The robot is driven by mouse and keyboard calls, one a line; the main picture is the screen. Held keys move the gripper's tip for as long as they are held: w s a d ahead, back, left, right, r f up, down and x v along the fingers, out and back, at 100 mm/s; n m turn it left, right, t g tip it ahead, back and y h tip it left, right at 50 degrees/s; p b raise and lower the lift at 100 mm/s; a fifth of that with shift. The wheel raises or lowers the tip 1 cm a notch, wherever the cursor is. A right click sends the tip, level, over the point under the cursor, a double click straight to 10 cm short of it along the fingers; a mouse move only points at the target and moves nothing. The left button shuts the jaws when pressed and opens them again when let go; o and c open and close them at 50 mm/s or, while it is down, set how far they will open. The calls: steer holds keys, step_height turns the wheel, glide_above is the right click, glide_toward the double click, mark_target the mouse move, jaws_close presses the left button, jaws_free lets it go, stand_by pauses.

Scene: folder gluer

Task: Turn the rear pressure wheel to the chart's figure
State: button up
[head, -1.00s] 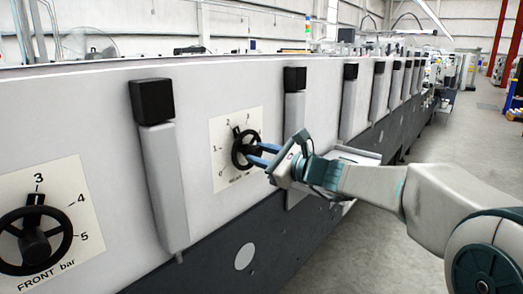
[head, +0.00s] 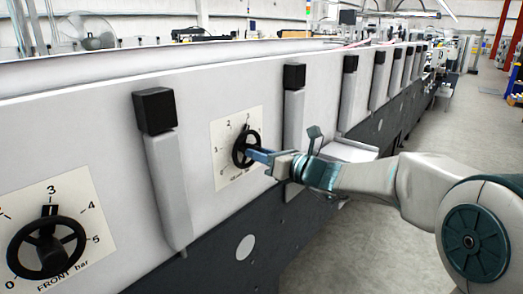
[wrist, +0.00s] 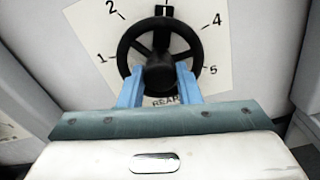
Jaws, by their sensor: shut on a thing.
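The rear pressure wheel (head: 240,150) is a black handwheel on a white dial plate (head: 219,170) in the machine's side panel. In the wrist view the wheel (wrist: 160,70) faces me, with 1, 2, 4, 5 and REAR visible on its plate (wrist: 100,35). Its black pointer with a white line stands at the top, between 2 and 4; the figure there is cut off. My gripper (head: 257,155) is shut on the wheel, its blue fingers (wrist: 160,80) on either side of the hub. No chart can be made out.
The front wheel (head: 45,248) sits on its own dial plate at the lower left, its pointer at 3. Grey upright bars with black caps (head: 154,110) stick out either side of the rear dial. Open floor (head: 405,230) lies to the right.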

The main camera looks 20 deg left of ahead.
steer(key=shift+f, duration=0.15)
stand_by(0.3)
steer(key=o, duration=1)
steer(key=shift+c, duration=0.2)
steer(key=b+v, duration=0.1)
steer(key=v, duration=1.3)
steer(key=shift+a, duration=0.1)
